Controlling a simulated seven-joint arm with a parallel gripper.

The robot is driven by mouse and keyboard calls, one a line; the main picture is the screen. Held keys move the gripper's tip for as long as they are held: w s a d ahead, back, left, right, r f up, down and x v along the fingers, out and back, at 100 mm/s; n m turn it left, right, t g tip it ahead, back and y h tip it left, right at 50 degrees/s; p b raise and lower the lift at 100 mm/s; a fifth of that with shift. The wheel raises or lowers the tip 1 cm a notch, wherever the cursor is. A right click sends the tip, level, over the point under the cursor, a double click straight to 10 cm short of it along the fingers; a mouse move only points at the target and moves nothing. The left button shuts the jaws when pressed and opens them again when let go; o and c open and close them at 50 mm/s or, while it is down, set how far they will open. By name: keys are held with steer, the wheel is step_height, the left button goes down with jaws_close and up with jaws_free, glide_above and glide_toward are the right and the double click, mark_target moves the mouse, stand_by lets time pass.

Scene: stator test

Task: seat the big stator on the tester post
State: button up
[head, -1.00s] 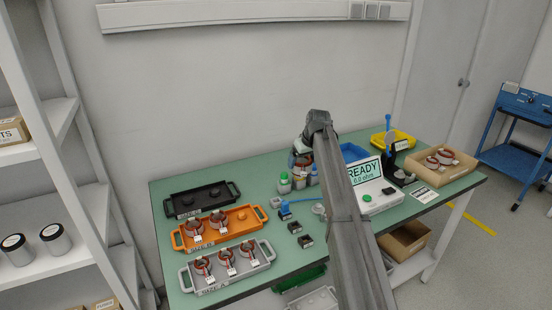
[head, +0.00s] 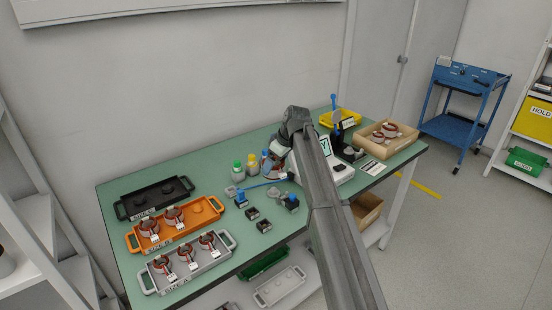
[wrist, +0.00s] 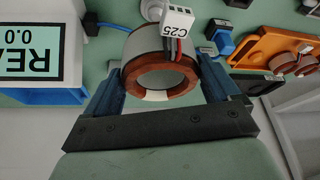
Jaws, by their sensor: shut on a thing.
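My gripper (wrist: 160,92) is shut on the big stator (wrist: 160,65), a grey ring with copper windings and a white tag reading C25. In the wrist view, the stator sits between the two fingers with its opening facing the camera. In the head view, my arm partly hides the stator and gripper, left of the tester. The tester's screen (wrist: 30,52) reads READY and 0.0 at the wrist view's left; the white tester (head: 342,173) is partly hidden by my arm. A grey round part (wrist: 152,9) shows behind the stator; I cannot tell whether it is the post.
Black (head: 120,208), orange (head: 133,243) and grey (head: 145,284) trays stand at the table's left; the orange and grey ones hold stators. Bottles (head: 238,170) stand near my gripper. A wooden box (head: 411,138) holds stators at the right. Small dark blocks lie mid-table.

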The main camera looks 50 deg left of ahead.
steer(key=shift+n, duration=0.4)
steer(key=shift+f, duration=0.15)
glide_above(276, 190)
steer(key=shift+a+f, duration=0.15)
steer(key=shift+f, duration=2.05)
steer(key=shift+f, duration=2.2)
steer(key=o, duration=1.6)
steer(key=v, duration=1.4)
steer(key=shift+w+a, duration=0.1)
steer(key=shift+w, duration=0.05)
